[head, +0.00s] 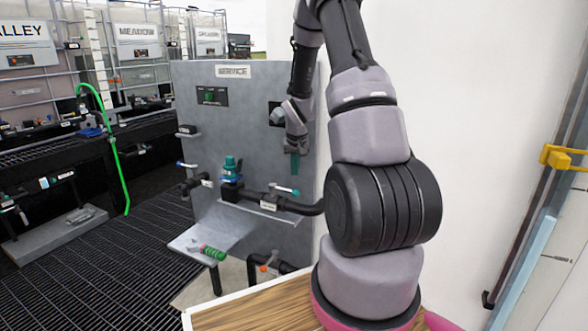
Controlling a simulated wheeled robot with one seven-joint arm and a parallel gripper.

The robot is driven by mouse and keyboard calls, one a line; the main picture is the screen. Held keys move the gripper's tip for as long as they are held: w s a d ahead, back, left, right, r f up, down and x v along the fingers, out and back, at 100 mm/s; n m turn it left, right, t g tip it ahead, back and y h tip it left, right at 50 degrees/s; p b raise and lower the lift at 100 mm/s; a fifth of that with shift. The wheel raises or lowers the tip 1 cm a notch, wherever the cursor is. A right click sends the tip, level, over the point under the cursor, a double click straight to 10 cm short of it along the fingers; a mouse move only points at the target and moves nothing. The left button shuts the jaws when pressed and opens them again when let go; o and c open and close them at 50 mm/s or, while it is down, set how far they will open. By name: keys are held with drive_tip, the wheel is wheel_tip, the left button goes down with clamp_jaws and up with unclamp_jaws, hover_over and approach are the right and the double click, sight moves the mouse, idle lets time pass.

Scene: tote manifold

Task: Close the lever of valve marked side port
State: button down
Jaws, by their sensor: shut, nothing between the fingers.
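The grey service panel (250,135) carries dark pipework with several small levers. A teal-and-white lever (286,190) sits on the horizontal pipe, lying roughly along it. Another lever, blue and white (186,165), is at the panel's left edge. An orange-handled valve (270,264) is low under the panel. The tags are too small to read, so I cannot tell which valve is marked side port. My gripper (295,165) points down in front of the panel's right side, above the teal-and-white lever and apparently apart from it. It is shut and empty; its fingertips are small in view.
A teal-topped fitting (231,168) stands on the pipe left of the lever. A white wall (460,110) bounds the right. A green hose (117,160) and caged totes (135,45) are at left.

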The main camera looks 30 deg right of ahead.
sight(284, 190)
drive_tip(key=a+x, duration=0.1)
drive_tip(key=x, duration=0.6)
drive_tip(key=s, duration=0.2)
drive_tip(key=s+r, duration=0.1)
drive_tip(key=shift+s+a+r, duration=0.1)
drive_tip(key=shift+s+r, duration=0.05)
drive_tip(key=shift+s, duration=0.25)
drive_tip(key=shift+a, duration=0.1)
drive_tip(key=shift+s+a+m, duration=0.1)
drive_tip(key=shift+s+m, duration=0.1)
drive_tip(key=shift+m, duration=0.2)
